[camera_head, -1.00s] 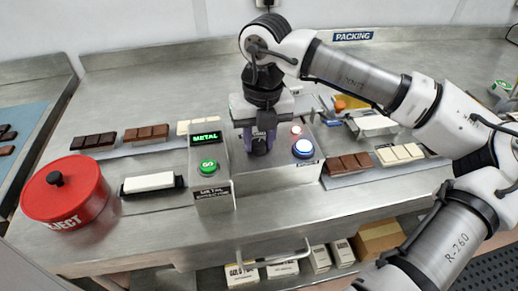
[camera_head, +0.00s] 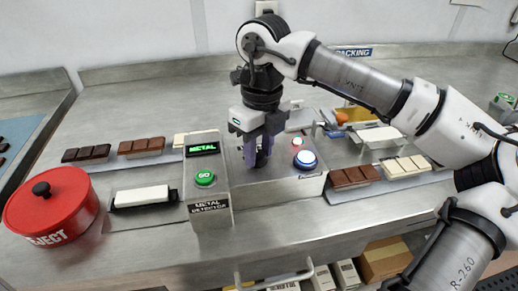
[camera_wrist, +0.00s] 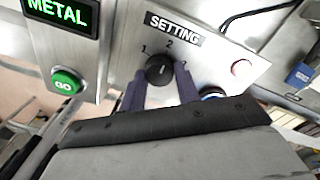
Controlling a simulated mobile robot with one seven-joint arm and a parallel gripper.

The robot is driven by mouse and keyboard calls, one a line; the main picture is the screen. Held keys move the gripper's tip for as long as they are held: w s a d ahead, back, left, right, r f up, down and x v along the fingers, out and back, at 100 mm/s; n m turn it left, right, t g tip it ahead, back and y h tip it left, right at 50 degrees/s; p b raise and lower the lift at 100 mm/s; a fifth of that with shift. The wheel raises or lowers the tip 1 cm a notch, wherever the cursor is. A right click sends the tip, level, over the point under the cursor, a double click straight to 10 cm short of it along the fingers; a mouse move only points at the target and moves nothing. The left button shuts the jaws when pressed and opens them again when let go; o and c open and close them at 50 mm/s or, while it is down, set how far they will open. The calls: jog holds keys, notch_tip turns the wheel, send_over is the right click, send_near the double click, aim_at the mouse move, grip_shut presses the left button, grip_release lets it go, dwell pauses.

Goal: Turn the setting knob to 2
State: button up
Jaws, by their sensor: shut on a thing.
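The setting knob (camera_wrist: 159,70) is a round black dial on the grey panel under the SETTING label (camera_wrist: 174,28). The numbers 1, 2 (camera_wrist: 169,44) and 3 are printed around it from left to right. A pale mark on the knob points up, roughly towards the 2; its exact alignment is hard to tell. My gripper (camera_wrist: 159,80) has one dark finger on each side of the knob and is shut on it. In the head view my gripper (camera_head: 257,150) reaches down to the panel and hides the knob.
Left of the knob stands the metal detector box (camera_head: 207,185) with a green GO button (camera_head: 205,178). Chocolate bars (camera_head: 354,176) and a red REJECT bin (camera_head: 50,203) lie farther out.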

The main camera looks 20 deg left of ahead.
aim_at(261, 153)
dwell(0.3)
jog(key=o, duration=1)
jog(key=shift+c, duration=0.2)
jog(key=shift+r, duration=0.15)
notch_tip(261, 153, up, 14)
jog(key=shift+w+d+f+b, duration=0.2)
jog(key=shift+w+b, duration=0.1)
jog(key=shift+b, duration=0.1)
